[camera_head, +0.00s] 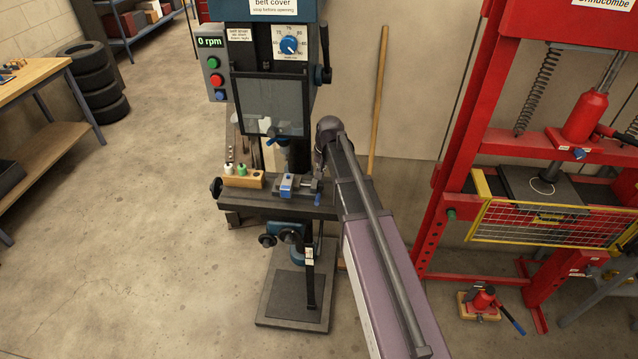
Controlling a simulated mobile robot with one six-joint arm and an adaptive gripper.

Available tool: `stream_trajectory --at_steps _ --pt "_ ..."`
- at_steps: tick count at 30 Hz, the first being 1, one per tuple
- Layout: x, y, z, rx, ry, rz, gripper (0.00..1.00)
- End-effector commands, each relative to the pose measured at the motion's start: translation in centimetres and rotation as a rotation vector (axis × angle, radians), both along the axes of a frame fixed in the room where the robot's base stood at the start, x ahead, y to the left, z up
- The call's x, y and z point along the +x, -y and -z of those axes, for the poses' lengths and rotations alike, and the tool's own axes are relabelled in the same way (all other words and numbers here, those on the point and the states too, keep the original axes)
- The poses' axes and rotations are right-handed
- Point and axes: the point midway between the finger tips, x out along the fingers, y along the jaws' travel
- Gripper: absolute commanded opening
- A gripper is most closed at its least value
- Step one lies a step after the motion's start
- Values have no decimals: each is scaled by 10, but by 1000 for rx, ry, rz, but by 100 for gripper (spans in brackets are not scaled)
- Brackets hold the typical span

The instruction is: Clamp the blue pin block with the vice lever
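The blue pin block (287,185) sits at the vice on the drill press table, left of my arm. The dark grey vice (307,185) is small in view, and I cannot tell whether its jaws touch the block. A small blue-ended part beside the vice (318,199) looks like its lever. My arm comes up from the bottom right and its far joint stands just right of the vice. My gripper cannot be made out; the end of the arm is hidden behind the arm itself.
The drill press (275,60) rises over the table, with a clear guard (272,104) and a side handle (323,75). A wooden holder (243,180) with white and green pieces stands left of the block. A red press (455,150) is to the right.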

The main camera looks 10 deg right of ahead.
Motion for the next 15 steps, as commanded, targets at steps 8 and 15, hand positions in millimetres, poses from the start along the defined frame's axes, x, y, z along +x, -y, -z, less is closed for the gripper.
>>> stream_trajectory --at_steps 8,15 --pt "0 7 -19 -87 -6 -10 0" --pt "0 8 -18 -91 -7 -9 0"
